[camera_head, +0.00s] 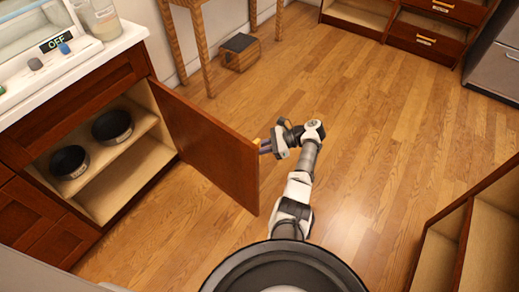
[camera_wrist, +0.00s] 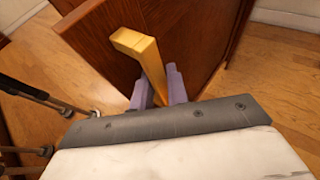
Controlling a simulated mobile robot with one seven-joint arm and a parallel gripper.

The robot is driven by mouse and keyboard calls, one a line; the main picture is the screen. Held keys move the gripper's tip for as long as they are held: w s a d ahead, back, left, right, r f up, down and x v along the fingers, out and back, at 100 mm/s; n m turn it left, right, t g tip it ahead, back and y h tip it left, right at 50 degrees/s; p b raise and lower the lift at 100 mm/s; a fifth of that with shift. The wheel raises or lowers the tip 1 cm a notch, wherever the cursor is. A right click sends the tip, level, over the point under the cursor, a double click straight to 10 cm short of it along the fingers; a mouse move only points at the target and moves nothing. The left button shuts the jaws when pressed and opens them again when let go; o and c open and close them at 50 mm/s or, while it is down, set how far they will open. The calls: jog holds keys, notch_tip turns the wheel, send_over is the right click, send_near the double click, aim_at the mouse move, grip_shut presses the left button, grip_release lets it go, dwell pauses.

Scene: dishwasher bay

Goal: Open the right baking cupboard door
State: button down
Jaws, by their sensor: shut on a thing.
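The reddish-brown cupboard door (camera_head: 213,149) stands swung well out from the cupboard, hinged on the cupboard's right side. The open cupboard (camera_head: 145,118) shows a pale interior with a shelf. My gripper (camera_head: 263,146) is at the outer face of the door near its free edge. In the wrist view my purple fingers (camera_wrist: 159,90) are shut on the yellow door handle (camera_wrist: 149,57). The door's wooden face (camera_wrist: 100,38) fills the upper left of that view. The fingertips' far ends are partly hidden by the handle.
Two dark round pans (camera_head: 112,126) sit on the cupboard shelf. A white counter (camera_head: 80,62) with an OFF display is above. A wooden-legged table (camera_head: 203,45) and a small box (camera_head: 239,52) stand behind. Open shelving (camera_head: 486,240) is at lower right. The middle floor (camera_head: 385,120) is clear.

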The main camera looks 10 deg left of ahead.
jog(key=shift+w+a+r, duration=0.1)
dwell(0.3)
jog(key=c, duration=1.4)
grip_release()
jog(key=shift+a, duration=0.15)
jog(key=shift+d, duration=0.3)
jog(key=v, duration=1.3)
jog(key=shift+w+d+r, duration=0.2)
jog(key=shift+d, duration=0.05)
